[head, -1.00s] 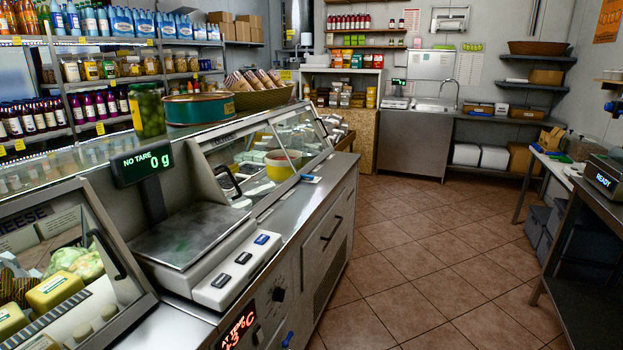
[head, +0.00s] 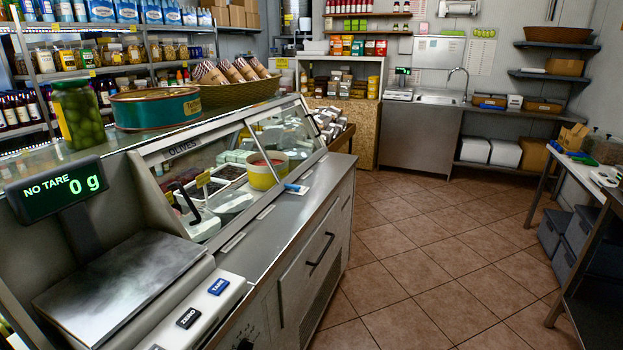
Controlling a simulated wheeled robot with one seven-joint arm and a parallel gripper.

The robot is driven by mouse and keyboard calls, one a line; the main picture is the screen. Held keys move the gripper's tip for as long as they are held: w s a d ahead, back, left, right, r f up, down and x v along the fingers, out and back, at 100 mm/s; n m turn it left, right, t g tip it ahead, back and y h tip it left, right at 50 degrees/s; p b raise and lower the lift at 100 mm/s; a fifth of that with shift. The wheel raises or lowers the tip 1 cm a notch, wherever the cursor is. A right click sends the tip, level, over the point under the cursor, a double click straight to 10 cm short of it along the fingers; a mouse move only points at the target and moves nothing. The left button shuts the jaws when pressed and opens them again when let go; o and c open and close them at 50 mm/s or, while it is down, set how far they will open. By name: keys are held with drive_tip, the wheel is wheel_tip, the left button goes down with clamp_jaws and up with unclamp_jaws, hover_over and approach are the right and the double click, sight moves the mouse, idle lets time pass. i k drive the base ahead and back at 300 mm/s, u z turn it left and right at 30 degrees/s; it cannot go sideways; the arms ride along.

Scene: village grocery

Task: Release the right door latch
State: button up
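The refrigerated deli counter (head: 300,225) runs along the left side of the head view. A steel front panel (head: 316,262) below the worktop carries a black bar handle (head: 321,251) and looks closed. I cannot make out a part that is clearly the right door latch. The lower near front of the counter is cut off by the picture's bottom edge. My gripper is not in view.
A scale (head: 125,280) with a "NO TARE 0 g" display (head: 60,190) stands on the counter at the near left. The tiled floor (head: 425,270) right of the counter is clear. A work table (head: 590,185) stands along the right edge, with grey bins (head: 553,232) beneath.

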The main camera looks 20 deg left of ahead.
sight(297, 188)
drive_tip(key=i, duration=1.3)
drive_tip(key=u, duration=1.15)
drive_tip(key=k, duration=0.5)
drive_tip(key=z, duration=0.7)
drive_tip(key=i, duration=0.8)
